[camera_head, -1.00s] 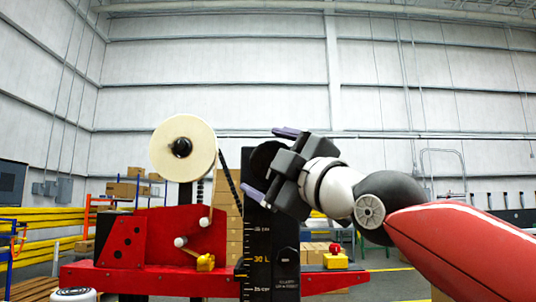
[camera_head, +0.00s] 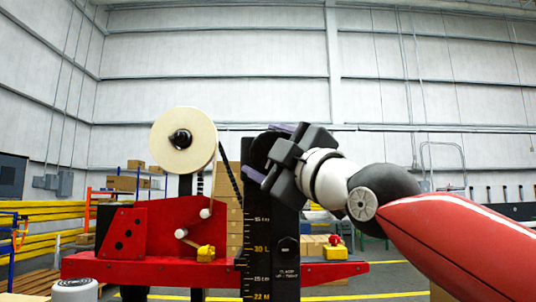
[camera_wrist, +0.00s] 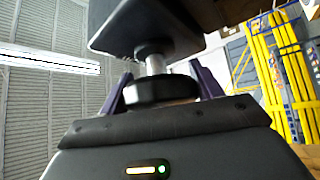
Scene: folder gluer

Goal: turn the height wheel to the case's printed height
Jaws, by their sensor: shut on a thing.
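The height wheel (camera_wrist: 160,91) is a dark round knob on a short metal shaft in the wrist view. Purple fingers stand on both sides of it, and my gripper (camera_wrist: 162,88) is shut on it. In the head view my gripper (camera_head: 268,150) is at the top of a black upright column (camera_head: 262,230), hiding most of the wheel. A case with a printed height cannot be made out.
A red machine body (camera_head: 150,232) with a pale tape roll (camera_head: 184,141) and a yellow knob (camera_head: 206,253) stands left of the column. A red button on a yellow box (camera_head: 335,249) is at right. Stacked cartons (camera_head: 228,220) and yellow rails (camera_head: 50,233) are behind.

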